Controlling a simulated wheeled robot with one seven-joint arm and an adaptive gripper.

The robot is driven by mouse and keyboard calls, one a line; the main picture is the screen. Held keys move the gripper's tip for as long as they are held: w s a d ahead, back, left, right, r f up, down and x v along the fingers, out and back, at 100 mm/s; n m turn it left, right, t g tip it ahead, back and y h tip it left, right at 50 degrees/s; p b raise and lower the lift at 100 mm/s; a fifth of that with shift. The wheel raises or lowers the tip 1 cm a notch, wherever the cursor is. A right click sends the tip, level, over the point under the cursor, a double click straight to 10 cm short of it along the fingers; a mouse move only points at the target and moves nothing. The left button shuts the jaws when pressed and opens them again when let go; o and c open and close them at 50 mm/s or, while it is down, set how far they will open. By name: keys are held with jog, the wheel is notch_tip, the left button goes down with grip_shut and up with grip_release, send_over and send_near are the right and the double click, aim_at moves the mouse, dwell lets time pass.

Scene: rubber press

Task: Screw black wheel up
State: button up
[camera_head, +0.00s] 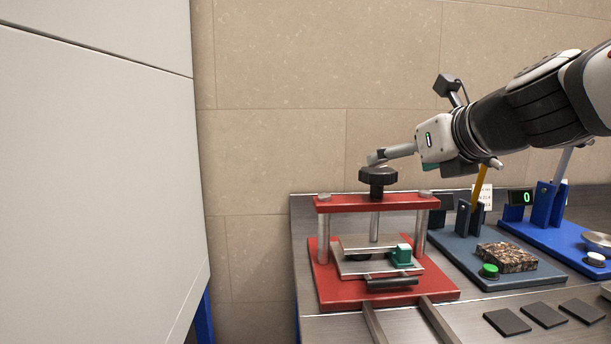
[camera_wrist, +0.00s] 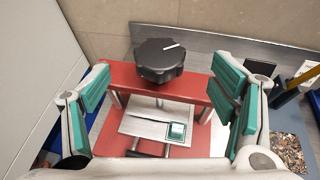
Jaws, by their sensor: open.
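The black wheel (camera_head: 378,177) sits on top of the screw of the red press (camera_head: 374,204). In the wrist view, the black wheel (camera_wrist: 159,60) has a white mark on its top and lies ahead of my gripper. My gripper (camera_head: 379,156) is just above and at the wheel's back edge in the head view. In the wrist view, its green-padded fingers (camera_wrist: 166,85) are spread wide to either side, with nothing between them touching. Inside the press, a metal plate (camera_head: 357,264) holds a small green block (camera_head: 400,255).
A grey-blue device (camera_head: 520,277) with a green button and a speckled block (camera_head: 507,257) stands right of the press. A blue device (camera_head: 550,235) with a display reading 0 is farther right. Black squares (camera_head: 543,315) lie in front. A white panel (camera_head: 95,160) stands at left.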

aim_at(378, 168)
jog(key=b+x, duration=0.3)
jog(key=x, duration=0.6)
jog(key=shift+f, duration=0.15)
jog(key=c, duration=1.2)
